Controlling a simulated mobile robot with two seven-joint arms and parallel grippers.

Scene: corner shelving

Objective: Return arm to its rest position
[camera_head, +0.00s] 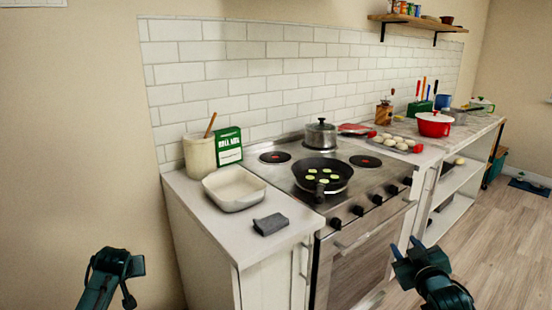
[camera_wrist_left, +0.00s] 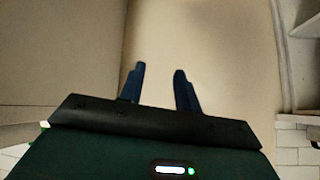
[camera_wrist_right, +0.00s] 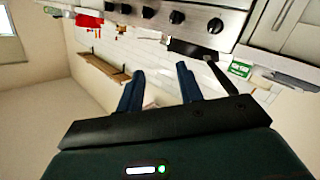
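My right gripper (camera_head: 408,250) is in front of the stove in the head view, apart from the oven door. In the right wrist view its two fingers (camera_wrist_right: 160,90) are spread with nothing between them. My left arm shows at the lower left of the head view, in front of the bare wall, with its fingers not clearly seen there. In the left wrist view the left gripper's fingers (camera_wrist_left: 160,85) are spread and empty, facing a plain beige surface. Neither gripper touches anything.
The stove (camera_head: 383,199) holds a black pan (camera_head: 341,182) with green slices and a lidded pot (camera_head: 320,134). The left counter (camera_head: 194,197) bears a white dish (camera_head: 233,190), a green box (camera_head: 228,146) and a grey block (camera_head: 270,224). A red pot (camera_head: 434,125) stands farther right. The wooden floor (camera_head: 490,235) at right is clear.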

